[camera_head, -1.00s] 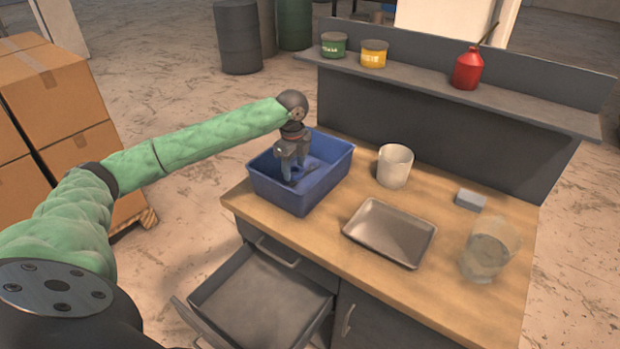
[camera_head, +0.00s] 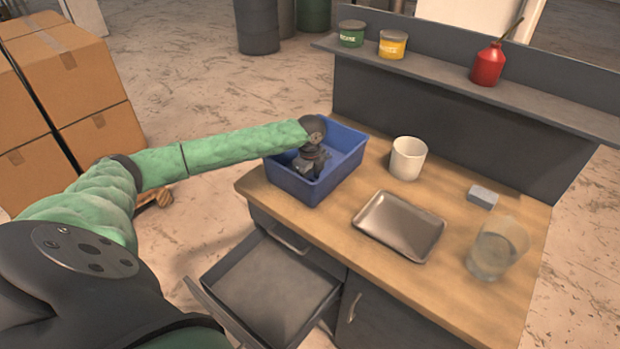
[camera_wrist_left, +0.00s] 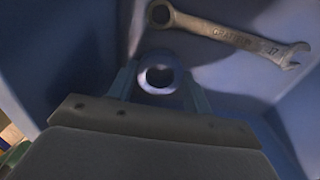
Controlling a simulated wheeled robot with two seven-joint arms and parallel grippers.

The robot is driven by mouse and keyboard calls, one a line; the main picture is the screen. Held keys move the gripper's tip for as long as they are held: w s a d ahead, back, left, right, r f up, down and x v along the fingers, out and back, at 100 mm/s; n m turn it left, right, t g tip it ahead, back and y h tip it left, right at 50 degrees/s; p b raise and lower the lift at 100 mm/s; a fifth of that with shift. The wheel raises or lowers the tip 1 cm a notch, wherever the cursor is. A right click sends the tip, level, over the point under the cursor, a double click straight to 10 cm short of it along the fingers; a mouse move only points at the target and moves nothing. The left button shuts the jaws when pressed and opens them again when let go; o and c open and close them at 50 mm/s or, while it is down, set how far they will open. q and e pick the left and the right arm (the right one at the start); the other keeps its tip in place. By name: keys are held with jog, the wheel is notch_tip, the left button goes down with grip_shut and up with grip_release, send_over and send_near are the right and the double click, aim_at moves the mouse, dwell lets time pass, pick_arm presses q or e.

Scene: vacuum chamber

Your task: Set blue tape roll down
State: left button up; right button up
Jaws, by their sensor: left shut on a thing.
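My left gripper (camera_head: 312,172) reaches down inside the blue bin (camera_head: 353,163) at the left end of the workbench. In the left wrist view its two fingers (camera_wrist_left: 160,84) are shut on a small bluish ring, the blue tape roll (camera_wrist_left: 158,57), held with its hole facing the camera. In the head view the tape roll is hidden by the bin and the gripper. I cannot tell whether it touches the bin floor. My right gripper is not in view.
A wrench (camera_wrist_left: 225,33) lies in the bin beside the roll. On the bench stand a white cup (camera_head: 408,158), a metal tray (camera_head: 398,226), a grey block (camera_head: 483,197) and a clear container (camera_head: 496,249). An open drawer (camera_head: 270,290) juts out below. Cans and a red oiler (camera_head: 487,66) stand on the shelf.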

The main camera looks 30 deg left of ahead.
pick_arm(q)
jog(key=shift+f, duration=0.3)
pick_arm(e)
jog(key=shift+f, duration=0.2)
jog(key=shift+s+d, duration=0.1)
pick_arm(q)
jog(key=o, duration=0.9)
jog(key=shift+f, duration=0.1)
jog(key=shift+o, duration=0.2)
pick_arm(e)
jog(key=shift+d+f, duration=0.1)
pick_arm(q)
jog(key=shift+r, duration=0.45)
notch_tip(320, 180, up, 11)
jog(key=b, duration=0.4)
jog(key=shift+r, duration=0.2)
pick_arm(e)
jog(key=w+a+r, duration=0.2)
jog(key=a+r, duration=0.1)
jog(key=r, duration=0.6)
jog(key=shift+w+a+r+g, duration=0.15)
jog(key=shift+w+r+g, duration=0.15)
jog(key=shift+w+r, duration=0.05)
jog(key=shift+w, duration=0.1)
